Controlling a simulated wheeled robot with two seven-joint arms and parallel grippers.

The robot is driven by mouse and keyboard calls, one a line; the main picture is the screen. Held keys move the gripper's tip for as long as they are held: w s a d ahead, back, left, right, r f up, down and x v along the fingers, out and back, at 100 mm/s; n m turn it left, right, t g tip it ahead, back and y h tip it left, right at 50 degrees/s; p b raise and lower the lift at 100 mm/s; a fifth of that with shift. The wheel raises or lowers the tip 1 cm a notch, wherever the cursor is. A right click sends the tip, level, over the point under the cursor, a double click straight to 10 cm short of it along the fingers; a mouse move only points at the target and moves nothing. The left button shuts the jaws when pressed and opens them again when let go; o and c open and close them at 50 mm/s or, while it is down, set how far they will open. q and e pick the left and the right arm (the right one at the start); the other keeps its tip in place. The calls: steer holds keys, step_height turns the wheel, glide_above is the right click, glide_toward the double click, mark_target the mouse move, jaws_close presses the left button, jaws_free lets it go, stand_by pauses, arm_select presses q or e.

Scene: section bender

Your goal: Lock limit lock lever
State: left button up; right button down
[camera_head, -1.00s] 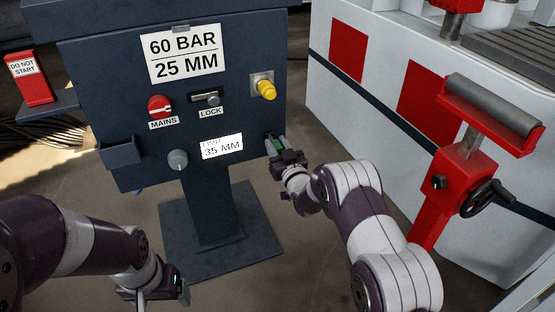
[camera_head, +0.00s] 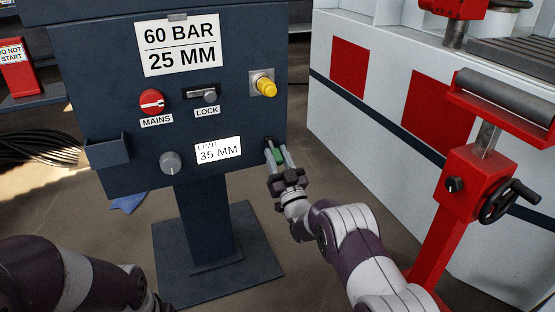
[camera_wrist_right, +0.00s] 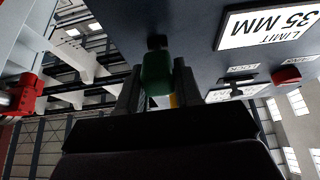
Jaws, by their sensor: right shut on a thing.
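The small grey lever (camera_head: 208,96) above the LOCK label sits on the dark control panel (camera_head: 230,120), its knob toward the right of its slot. No gripper touches it. My right gripper (camera_head: 279,153) is at the panel's lower right corner, beside the LIMIT 35 MM display (camera_head: 218,151). It is shut on a green handle (camera_head: 281,158). In the right wrist view the green handle (camera_wrist_right: 157,73) stands on a dark stem between the two fingers. The fingers partly hide it in the head view. My left gripper is out of view; only its arm shows at bottom left.
The panel also has a red MAINS switch (camera_head: 152,101), a yellow knob (camera_head: 265,86) and a grey round knob (camera_head: 170,162). A red roller stand (camera_head: 468,180) with a black handwheel is at right, before the white machine (camera_head: 350,115).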

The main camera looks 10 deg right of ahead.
steer(key=shift+f, duration=0.1)
steer(key=c, duration=0.8)
jaws_free()
steer(key=shift+c, duration=0.2)
steer(key=shift+s, duration=0.1)
steer(key=p+v, duration=0.4)
steer(key=v, duration=0.8)
steer(key=shift+s+f, duration=0.15)
steer(key=shift+s, duration=0.1)
steer(key=shift+d, duration=0.1)
